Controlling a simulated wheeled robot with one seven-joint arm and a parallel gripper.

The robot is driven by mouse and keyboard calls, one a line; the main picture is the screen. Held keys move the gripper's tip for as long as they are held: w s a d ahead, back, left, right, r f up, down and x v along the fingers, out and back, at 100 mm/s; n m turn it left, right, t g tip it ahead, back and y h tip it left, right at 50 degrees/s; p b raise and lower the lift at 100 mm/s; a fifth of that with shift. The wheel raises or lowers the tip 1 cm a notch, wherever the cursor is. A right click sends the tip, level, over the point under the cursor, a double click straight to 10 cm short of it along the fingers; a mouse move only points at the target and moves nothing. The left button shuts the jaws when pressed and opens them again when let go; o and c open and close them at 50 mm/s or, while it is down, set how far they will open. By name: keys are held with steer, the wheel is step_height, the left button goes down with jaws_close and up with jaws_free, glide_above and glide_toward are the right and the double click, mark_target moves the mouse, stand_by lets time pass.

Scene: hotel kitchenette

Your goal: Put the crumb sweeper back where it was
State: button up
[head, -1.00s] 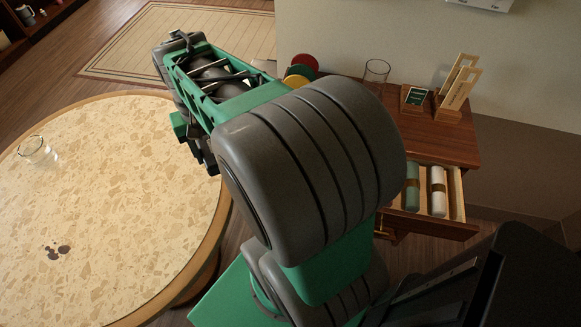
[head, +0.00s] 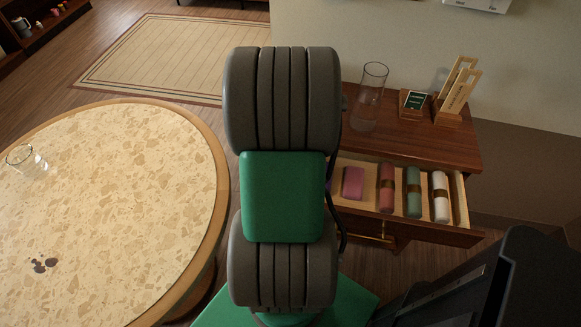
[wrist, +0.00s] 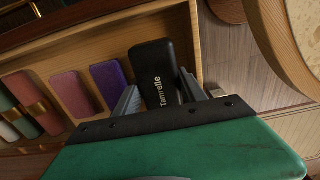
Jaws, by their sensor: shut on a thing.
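The crumb sweeper (wrist: 155,72) is a black block with pale lettering. In the wrist view it sits between the two fingers of my gripper (wrist: 160,95), which is shut on it. It appears over the end of the open drawer (wrist: 185,18), beside the purple item. I cannot tell whether it touches the drawer floor. In the head view the open drawer (head: 466,205) shows to the right of my arm. My gripper and the sweeper are hidden behind my arm there.
The drawer holds a purple block (wrist: 109,82), a pink block (head: 353,183) and banded red, green and white rolls (head: 414,200). A tall glass (head: 370,100), a small card stand and a wooden holder (head: 455,95) stand on the cabinet. A round table (head: 120,200) is at left.

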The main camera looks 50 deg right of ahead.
steer(key=shift+w+d+f, duration=0.2)
steer(key=shift+d+f, duration=0.4)
steer(key=shift+f, duration=0.2)
steer(key=shift+w+d+f, duration=0.1)
steer(key=shift+d+f, duration=0.05)
steer(key=shift+f, duration=1.5)
steer(key=shift+f, duration=0.1)
steer(key=o, duration=1.3)
